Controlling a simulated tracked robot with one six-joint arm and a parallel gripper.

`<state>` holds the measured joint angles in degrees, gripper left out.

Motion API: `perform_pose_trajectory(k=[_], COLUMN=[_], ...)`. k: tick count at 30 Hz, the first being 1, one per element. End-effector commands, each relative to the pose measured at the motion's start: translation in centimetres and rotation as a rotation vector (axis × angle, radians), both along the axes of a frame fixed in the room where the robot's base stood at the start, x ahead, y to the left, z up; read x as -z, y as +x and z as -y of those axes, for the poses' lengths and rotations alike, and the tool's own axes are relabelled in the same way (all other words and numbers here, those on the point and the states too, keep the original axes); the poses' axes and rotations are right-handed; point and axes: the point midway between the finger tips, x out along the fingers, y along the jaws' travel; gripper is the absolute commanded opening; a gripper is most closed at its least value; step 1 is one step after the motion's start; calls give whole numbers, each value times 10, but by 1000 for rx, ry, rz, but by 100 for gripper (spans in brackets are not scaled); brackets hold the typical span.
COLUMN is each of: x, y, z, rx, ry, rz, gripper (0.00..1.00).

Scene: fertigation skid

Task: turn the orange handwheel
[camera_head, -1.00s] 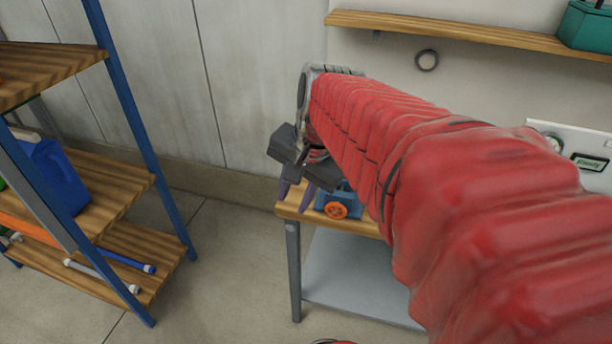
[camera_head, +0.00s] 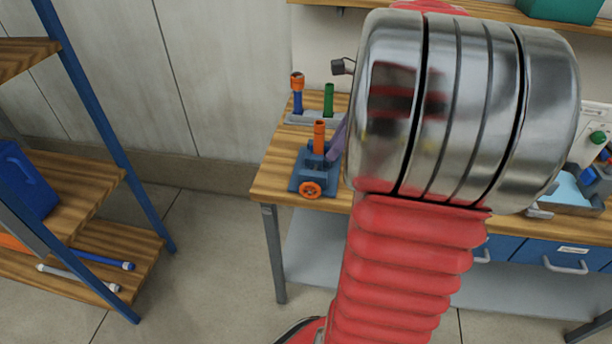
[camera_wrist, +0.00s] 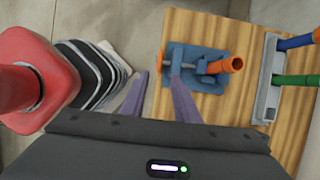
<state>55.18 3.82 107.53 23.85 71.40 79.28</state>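In the wrist view the wheel's orange edge (camera_wrist: 165,82) shows between my finger lines, with the blue base (camera_wrist: 212,72) to the right. My gripper (camera_wrist: 160,68) is open and empty, its two purple fingers apart. In the head view one finger (camera_head: 337,141) shows just right of the stub; my arm hides the rest. I cannot tell whether it touches the valve.
A tray (camera_head: 566,190) lies at right.

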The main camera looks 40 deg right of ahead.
Motion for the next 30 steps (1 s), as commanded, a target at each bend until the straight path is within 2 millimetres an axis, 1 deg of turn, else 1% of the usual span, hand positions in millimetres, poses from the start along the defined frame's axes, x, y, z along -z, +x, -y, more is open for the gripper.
perform_pose_trajectory(k=[7,11,14,30], x=[3,11,22,99], y=[1,4,7,32], z=[-1,-3,-7,-26], rx=[-3,-4,-4,-6], ry=[-1,0,0,-1], rz=[-1,0,0,-2], gripper=[28,28,28,28])
